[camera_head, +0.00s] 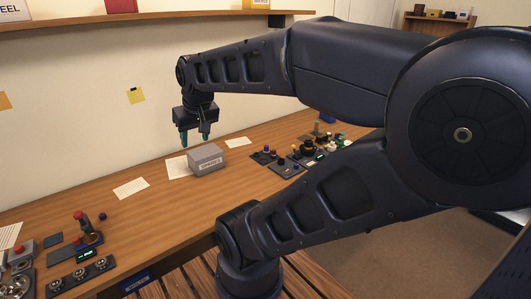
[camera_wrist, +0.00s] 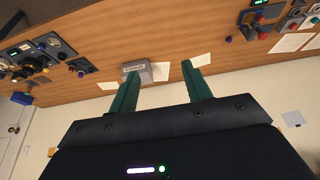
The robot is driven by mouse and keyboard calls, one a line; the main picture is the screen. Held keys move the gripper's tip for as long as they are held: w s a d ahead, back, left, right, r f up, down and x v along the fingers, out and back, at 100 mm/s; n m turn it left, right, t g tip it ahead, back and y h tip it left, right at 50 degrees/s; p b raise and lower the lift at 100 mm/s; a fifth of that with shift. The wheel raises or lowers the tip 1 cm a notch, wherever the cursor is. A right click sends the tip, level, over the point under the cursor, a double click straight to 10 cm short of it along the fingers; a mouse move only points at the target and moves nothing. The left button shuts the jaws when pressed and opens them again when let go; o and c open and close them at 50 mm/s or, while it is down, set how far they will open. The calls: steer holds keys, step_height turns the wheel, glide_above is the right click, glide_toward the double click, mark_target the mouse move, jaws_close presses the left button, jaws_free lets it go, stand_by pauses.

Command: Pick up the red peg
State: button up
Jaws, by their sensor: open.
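My gripper (camera_head: 194,137) is open and empty, hanging fingers down above the back of the workbench near the wall. Its two green fingers also show apart in the wrist view (camera_wrist: 160,74). I cannot single out the red peg for certain. A red-topped upright piece (camera_head: 80,216) stands on a dark device at the left of the bench, well away from my gripper. A small red-tipped piece (camera_head: 267,149) is among the dark devices to the right. Both are too small to tell whether either is the peg.
Dark control devices (camera_head: 89,274) crowd the left end.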

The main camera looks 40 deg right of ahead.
steer(key=w+d+m+g, duration=0.1)
steer(key=w+d+m, duration=0.2)
steer(key=w+d, duration=0.3)
steer(key=w+d+m, duration=0.2)
steer(key=w+d, duration=0.1)
steer(key=w, duration=0.5)
steer(key=m+g+h, duration=0.1)
steer(key=m+g, duration=0.3)
steer(key=m, duration=0.9)
glide_above(274, 150)
steer(key=a, duration=0.2)
step_height(274, 150, down, 28)
steer(key=r, duration=0.1)
steer(key=f, duration=0.2)
steer(key=d+f, duration=0.1)
steer(key=f, duration=0.2)
steer(key=shift+w+f, duration=0.15)
steer(key=shift+f, duration=0.05)
steer(key=shift+d+f, duration=0.2)
steer(key=shift+f, duration=0.65)
steer(key=shift+d+f, duration=0.15)
steer(key=shift+f, duration=0.75)
steer(key=shift+d+f, duration=0.2)
steer(key=shift+f, duration=0.65)
steer(key=c, duration=1.1)
